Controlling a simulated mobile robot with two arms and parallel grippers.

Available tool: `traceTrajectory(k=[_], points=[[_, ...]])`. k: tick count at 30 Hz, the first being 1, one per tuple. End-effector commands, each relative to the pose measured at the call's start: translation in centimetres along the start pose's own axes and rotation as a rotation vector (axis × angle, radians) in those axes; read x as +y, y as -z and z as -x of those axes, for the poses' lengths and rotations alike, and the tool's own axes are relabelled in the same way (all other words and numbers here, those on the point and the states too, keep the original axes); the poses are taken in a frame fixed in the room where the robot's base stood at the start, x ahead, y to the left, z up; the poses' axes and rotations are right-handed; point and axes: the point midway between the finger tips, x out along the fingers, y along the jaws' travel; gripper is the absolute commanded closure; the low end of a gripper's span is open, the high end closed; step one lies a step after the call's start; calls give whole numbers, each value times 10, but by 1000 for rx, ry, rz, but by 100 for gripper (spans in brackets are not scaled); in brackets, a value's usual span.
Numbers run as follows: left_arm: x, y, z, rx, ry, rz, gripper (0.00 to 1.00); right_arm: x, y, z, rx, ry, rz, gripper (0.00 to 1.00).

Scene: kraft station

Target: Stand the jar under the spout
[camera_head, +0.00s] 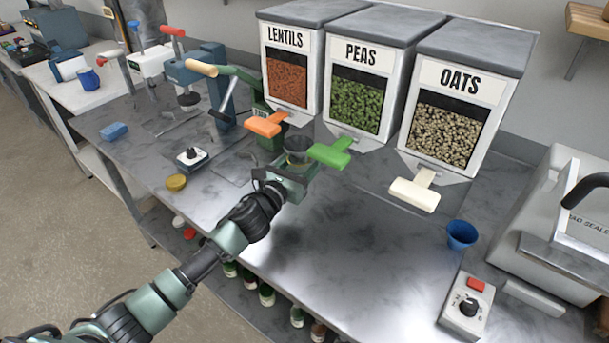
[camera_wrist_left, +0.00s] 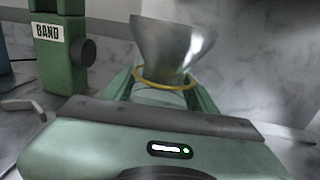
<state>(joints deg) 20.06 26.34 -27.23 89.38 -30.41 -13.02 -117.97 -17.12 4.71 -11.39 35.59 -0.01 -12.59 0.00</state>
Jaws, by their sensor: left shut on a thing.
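My left gripper (camera_head: 294,172) reaches over the bench between the lentils and peas dispensers. It is shut on the jar, whose body is mostly hidden by the gripper. A grey, funnel-shaped top (camera_head: 298,150) rises above the fingers. In the left wrist view this flared metallic top (camera_wrist_left: 172,48) stands roughly upright, with a yellow ring (camera_wrist_left: 165,84) at its base between the fingers. The orange lentils handle (camera_head: 265,124) is just left of it and the green peas handle (camera_head: 331,152) just right. The spout openings are hidden. My right gripper is not in view.
The oats dispenser (camera_head: 452,110) with its cream handle (camera_head: 415,194) stands right. A green "BAND" machine (camera_wrist_left: 62,45) is close on the left. A blue cup (camera_head: 461,234), a switch box (camera_head: 466,304) and a scale (camera_head: 560,225) are at right. The front middle bench is clear.

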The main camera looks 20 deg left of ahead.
Motion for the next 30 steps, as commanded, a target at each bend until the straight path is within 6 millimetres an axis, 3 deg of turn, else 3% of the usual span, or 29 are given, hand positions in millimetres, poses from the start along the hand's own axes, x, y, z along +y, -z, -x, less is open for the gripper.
traceTrajectory(k=[8, 14, 28, 29, 30], points=[[0, 18, 0, -3, -1, 2, 98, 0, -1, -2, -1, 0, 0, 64], [0, 48, 0, -1, -2, 6, 98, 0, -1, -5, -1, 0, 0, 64], [0, 58, -4, -4, -1, 0, 98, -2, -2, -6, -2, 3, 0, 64], [0, 58, -4, -2, -1, 0, 37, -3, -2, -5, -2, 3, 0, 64], [0, 57, -4, -1, -1, 0, 26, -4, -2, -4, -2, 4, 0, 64]])
